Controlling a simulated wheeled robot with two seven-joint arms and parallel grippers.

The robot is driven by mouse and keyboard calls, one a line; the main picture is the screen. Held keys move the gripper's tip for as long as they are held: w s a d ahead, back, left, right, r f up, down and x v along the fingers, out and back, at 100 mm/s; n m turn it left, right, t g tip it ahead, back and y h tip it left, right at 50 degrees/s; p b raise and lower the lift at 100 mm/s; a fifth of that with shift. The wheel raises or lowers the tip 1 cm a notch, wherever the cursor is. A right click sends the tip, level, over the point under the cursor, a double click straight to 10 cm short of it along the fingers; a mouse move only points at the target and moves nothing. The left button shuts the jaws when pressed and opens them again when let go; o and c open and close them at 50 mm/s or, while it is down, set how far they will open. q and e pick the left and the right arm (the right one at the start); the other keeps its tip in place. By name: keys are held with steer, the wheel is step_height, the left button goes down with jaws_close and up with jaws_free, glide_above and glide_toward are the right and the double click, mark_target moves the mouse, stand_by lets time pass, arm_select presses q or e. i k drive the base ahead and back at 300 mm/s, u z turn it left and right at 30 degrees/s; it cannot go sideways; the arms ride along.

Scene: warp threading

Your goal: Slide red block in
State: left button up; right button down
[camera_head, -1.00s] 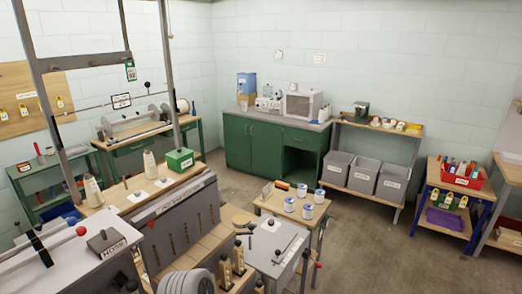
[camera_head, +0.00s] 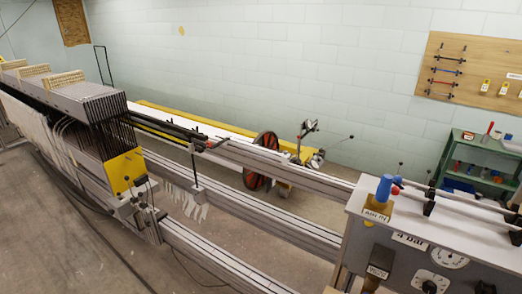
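Neither of my grippers shows in the head view. I cannot make out a red block for certain. A small red piece (camera_head: 396,190) sits beside a blue-topped fitting (camera_head: 384,188) on the grey control box (camera_head: 365,222) at the right.
A long machine with grey rails (camera_head: 240,205) runs across the view. A stack of dark frames with a yellow plate (camera_head: 126,170) stands at the left. A pegboard (camera_head: 465,75) and a green shelf (camera_head: 478,165) are at the right. Bare floor (camera_head: 60,240) lies at the lower left.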

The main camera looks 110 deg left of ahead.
mark_target(209, 142)
steer(key=z, duration=0.9)
steer(key=i, duration=0.85)
steer(key=u, duration=4.9)
steer(key=i, duration=0.5)
steer(key=u, duration=0.05)
